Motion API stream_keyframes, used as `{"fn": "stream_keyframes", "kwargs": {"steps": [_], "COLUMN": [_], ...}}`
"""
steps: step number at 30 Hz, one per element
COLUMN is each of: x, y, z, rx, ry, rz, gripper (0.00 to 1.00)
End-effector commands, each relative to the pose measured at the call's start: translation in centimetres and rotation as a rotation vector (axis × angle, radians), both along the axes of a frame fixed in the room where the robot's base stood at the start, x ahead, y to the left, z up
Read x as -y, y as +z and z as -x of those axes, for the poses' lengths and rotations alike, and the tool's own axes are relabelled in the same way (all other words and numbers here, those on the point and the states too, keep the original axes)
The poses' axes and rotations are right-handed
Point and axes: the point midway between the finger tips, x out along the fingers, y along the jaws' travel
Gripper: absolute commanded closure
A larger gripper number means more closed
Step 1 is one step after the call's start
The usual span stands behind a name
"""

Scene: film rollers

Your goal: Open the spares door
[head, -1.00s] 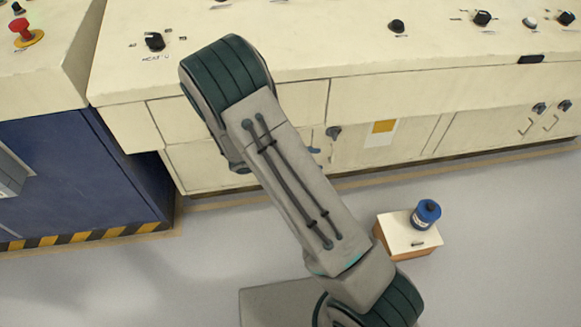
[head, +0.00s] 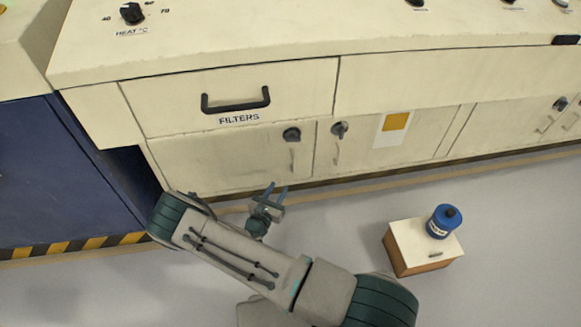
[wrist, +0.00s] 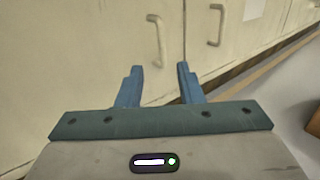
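Two low cabinet doors sit side by side under the counter. The left door (head: 215,163) has a dark round knob (head: 291,134) at its upper right and a slim upright handle (head: 293,160). The right door (head: 365,150) has its own knob (head: 340,130) and handle (head: 336,155). Both look shut. I read no spares label on either. My gripper (head: 277,187) is open and empty, in front of the doors and low. In the wrist view its fingers (wrist: 159,68) point toward a left handle (wrist: 157,40); a second handle (wrist: 216,25) is to the right.
A drawer marked FILTERS (head: 235,100) is above the left door. A small box (head: 420,255) with a blue canister (head: 443,221) on top stands on the floor at right. A blue cabinet (head: 65,180) stands at left. The floor between is clear.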

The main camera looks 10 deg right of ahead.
Motion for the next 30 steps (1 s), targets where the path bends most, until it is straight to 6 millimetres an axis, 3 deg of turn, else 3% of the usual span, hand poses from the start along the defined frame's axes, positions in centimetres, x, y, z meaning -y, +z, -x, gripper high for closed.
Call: {"fn": "stream_keyframes", "kwargs": {"steps": [16,22,30], "x": [5.8,6.7,6.8], "y": [-0.2,0.0,0.1], "z": [-8.8,-10.2,-10.4], "rx": [0.003,0.0,0.0], "ry": [-0.001,0.0,0.0], "rz": [-0.003,-0.002,-0.002], "gripper": [0.67,0.67,0.67]}}
